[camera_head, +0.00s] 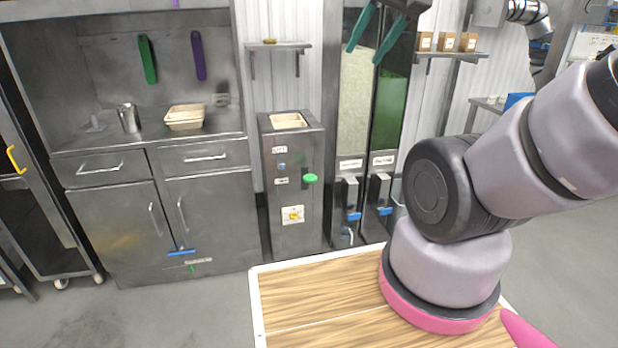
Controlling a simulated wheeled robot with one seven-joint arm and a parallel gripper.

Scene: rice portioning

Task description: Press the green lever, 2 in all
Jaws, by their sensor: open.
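The green lever (311,178) sticks out to the right on the front of a grey steel dispenser cabinet (295,225) at the middle of the view. My gripper (362,45) is at the top of the view, up and to the right of the lever and apart from it. Its two teal fingers are spread, with nothing between them. The fingers hang in front of the tall dispensers' upper part. The upper part of the gripper is cut off by the frame edge.
A tray (288,120) sits in the cabinet top. Two tall dispensers with blue levers (354,216) stand to its right. A steel counter (205,140) at left holds a metal cup (128,118) and tan trays (185,117). A wooden board (310,300) lies in front.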

